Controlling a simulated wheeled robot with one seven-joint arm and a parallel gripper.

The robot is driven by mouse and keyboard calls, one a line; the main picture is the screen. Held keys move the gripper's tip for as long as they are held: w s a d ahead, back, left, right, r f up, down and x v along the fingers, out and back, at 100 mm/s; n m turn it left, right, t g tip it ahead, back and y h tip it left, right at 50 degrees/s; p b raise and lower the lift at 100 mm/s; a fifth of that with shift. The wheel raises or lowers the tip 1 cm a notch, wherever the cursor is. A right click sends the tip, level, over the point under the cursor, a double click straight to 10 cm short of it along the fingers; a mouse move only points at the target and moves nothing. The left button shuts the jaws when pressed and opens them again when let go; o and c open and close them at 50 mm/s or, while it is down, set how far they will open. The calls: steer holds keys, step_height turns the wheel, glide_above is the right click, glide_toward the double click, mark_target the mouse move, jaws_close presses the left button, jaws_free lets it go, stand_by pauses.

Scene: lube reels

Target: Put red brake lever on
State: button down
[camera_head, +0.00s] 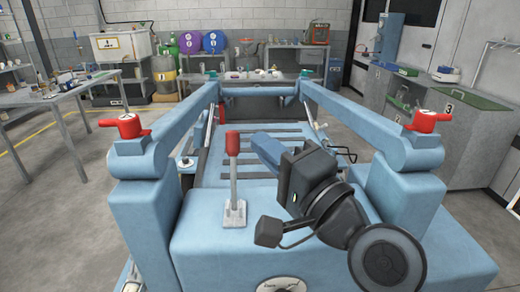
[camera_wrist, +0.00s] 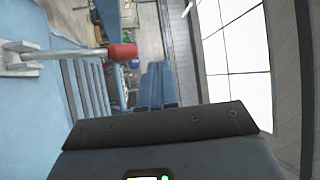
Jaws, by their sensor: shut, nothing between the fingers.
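A lever with a red grip (camera_head: 232,145) on a pale metal stem stands nearly upright on a small base plate (camera_head: 235,213), on the front deck of the blue machine. I take it to be the brake lever. In the wrist view, its red grip (camera_wrist: 122,51) points right and its stem runs left to the base. My gripper (camera_head: 257,138) is close to the right of the red grip in the head view, apart from it, and shut with nothing held.
Red handles sit on the machine's left post (camera_head: 130,124) and right post (camera_head: 427,120). Blue side rails run back from both posts. A dial (camera_head: 281,284) is at the front edge. A workbench (camera_head: 60,97) stands left, cabinets (camera_head: 461,143) right. Grey floor is clear at left.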

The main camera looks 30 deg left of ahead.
steer(key=s+d+r, duration=0.3)
steer(key=d, duration=0.4)
steer(key=shift+b, duration=0.4)
steer(key=shift+w, duration=0.1)
steer(key=s+d+f+m+t+h, duration=0.1)
steer(key=s+d+f+t+h, duration=0.2)
steer(key=d+f, duration=0.4)
steer(key=s+d+f+m+t+h, duration=0.2)
steer(key=d+f+h, duration=0.2)
steer(key=d+f, duration=0.3)
steer(key=s+d+f+m+t+h, duration=0.1)
steer(key=s+d+f+t+h, duration=0.2)
steer(key=d+f, duration=0.4)
steer(key=s+d+f+n+h, duration=0.1)
steer(key=s+d+f+h, duration=0.25)
steer(key=s, duration=0.25)
steer(key=s+d+f+n+h, duration=0.2)
steer(key=s+d+h, duration=0.1)
steer(key=s+d, duration=0.3)
steer(key=s+d+r+n+h, duration=0.1)
steer(key=s+n, duration=0.1)
steer(key=s, duration=0.4)
steer(key=s+d+r+n+g+h, duration=0.1)
steer(key=s+r+n, duration=0.1)
steer(key=s, duration=0.4)
steer(key=shift+s+d, duration=0.15)
steer(key=shift+s, duration=0.05)
